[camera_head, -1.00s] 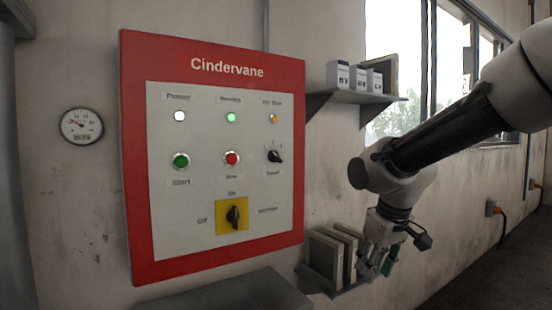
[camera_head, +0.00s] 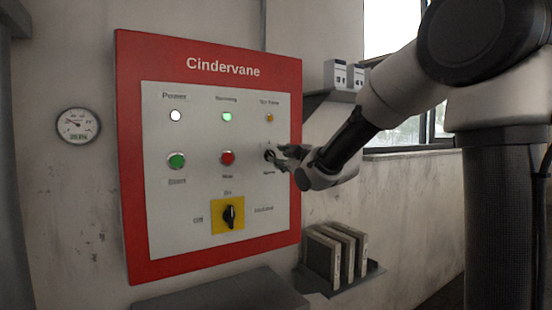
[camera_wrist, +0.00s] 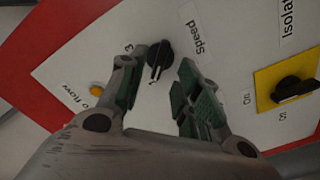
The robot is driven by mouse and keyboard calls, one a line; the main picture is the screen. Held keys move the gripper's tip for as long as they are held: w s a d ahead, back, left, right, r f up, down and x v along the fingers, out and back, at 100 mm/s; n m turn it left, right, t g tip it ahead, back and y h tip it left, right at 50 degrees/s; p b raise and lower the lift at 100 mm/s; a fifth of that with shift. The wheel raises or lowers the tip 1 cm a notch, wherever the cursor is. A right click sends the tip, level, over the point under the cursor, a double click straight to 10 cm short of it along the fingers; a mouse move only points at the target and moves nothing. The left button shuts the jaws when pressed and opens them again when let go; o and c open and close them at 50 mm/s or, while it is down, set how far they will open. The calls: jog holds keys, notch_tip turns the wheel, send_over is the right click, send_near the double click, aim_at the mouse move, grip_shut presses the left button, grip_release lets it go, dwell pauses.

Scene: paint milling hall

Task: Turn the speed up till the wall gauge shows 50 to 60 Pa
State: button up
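The black speed knob (camera_wrist: 160,55) shows in the wrist view between the two green-padded fingers of my gripper (camera_wrist: 153,88). The fingers are apart, with space on each side of the knob, and I see no contact. In the head view my gripper (camera_head: 280,155) is at the right side of the Cindervane panel (camera_head: 222,262), partly covering the knob (camera_head: 269,156). The round wall gauge (camera_head: 78,126) hangs left of the panel; its needle points to the upper left, and the figures are too small to read.
The panel has a green start button (camera_head: 177,161), a red stop button (camera_head: 227,158) and a black isolator switch on a yellow plate (camera_head: 215,205). The power, running and amber flow lamps appear lit.

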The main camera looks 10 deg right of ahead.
jog(key=shift+x, duration=1.75)
grip_shut()
jog(key=shift+m, duration=0.3)
jog(key=shift+d+m, duration=0.1)
jog(key=shift+m, duration=3.9)
